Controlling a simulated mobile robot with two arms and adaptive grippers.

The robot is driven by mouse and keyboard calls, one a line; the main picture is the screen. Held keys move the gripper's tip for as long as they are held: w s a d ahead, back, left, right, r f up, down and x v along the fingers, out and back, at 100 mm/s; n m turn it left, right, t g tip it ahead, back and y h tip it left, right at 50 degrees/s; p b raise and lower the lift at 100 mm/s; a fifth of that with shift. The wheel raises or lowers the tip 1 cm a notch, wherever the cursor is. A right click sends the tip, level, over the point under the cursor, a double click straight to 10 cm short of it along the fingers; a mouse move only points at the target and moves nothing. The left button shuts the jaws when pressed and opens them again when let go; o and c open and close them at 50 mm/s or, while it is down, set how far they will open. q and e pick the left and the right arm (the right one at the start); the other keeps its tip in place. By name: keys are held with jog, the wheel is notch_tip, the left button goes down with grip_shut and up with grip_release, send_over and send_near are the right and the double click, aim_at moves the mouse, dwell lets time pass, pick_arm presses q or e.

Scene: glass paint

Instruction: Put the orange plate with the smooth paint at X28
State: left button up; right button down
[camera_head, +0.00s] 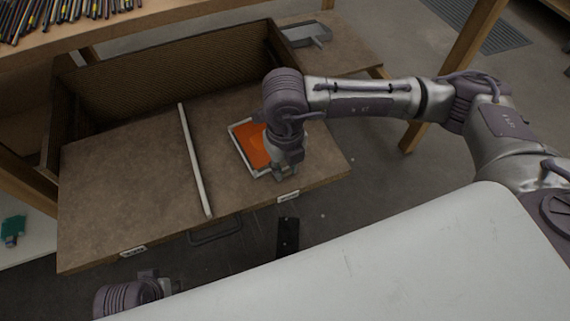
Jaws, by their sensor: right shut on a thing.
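The orange plate (252,144) has a pale frame around its edges and lies in or just above the right part of an open wooden drawer (120,190). My right gripper (285,172) points down at the plate's right front edge and is shut on it. My right wrist and hand hide the plate's right side and the fingertips. Whether the plate touches the drawer floor is unclear, and its paint texture is too small to judge. Only part of my left arm shows at the bottom left; its gripper fingers are not visible. Labels on the drawer front are too small to read.
A pale divider strip (194,160) splits the drawer; the left section is clear. A grey metal tray (306,35) sits on a brown surface behind. Many dark sticks (60,14) lie on the upper shelf. A green object (13,228) is at the far left. A wooden post (453,75) stands right.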

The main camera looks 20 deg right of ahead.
pick_arm(q)
jog(key=shift+r, duration=0.35)
pick_arm(e)
jog(key=shift+r, duration=0.1)
dwell(0.3)
jog(key=shift+c, duration=1.1)
grip_release()
pick_arm(q)
jog(key=shift+f, duration=0.1)
pick_arm(e)
jog(key=shift+r, duration=0.15)
